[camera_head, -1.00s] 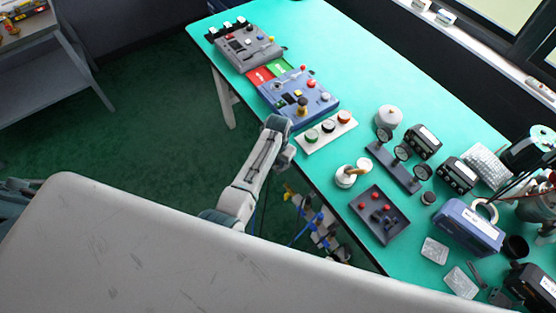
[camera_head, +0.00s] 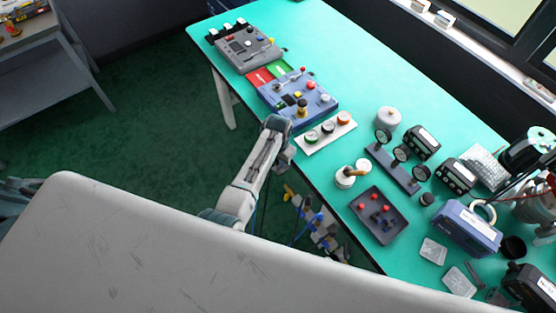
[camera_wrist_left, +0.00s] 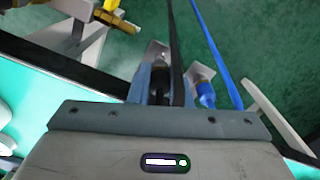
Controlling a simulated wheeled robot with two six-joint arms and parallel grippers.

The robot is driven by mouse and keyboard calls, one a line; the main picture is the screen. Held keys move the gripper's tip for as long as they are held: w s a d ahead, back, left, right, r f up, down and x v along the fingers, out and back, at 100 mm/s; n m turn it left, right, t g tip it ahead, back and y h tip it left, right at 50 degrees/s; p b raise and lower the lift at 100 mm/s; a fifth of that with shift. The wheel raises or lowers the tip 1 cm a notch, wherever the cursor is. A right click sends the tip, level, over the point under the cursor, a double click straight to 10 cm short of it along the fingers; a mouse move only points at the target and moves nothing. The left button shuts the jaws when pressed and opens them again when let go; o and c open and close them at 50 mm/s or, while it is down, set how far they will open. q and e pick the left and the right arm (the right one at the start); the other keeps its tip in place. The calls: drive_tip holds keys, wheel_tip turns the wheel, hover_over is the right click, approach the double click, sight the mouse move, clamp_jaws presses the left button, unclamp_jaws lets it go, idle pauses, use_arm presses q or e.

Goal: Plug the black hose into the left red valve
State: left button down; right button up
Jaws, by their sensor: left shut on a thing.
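In the head view my left gripper (camera_head: 287,160) is at the end of the arm that bends down at the table's front edge. The left wrist view shows its jaws (camera_wrist_left: 170,88) shut around a black hose (camera_wrist_left: 176,45) with a dark end piece. A blue hose (camera_wrist_left: 213,50) with a blue fitting (camera_wrist_left: 205,92) lies just right of the jaws. A brass-yellow fitting (camera_wrist_left: 115,18) is at the upper left. I cannot make out the left red valve for certain. My right gripper is not in view.
Fittings with yellow and blue parts (camera_head: 318,225) show beside the table's front edge. The green table (camera_head: 370,70) carries a blue panel (camera_head: 283,100), a grey panel (camera_head: 240,55), a white strip with three dials (camera_head: 325,133) and a dark tray with red knobs (camera_head: 372,232). The table's back middle is clear.

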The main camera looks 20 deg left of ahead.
use_arm(q)
drive_tip(key=shift+r+p, duration=1)
drive_tip(key=shift+r, duration=0.95)
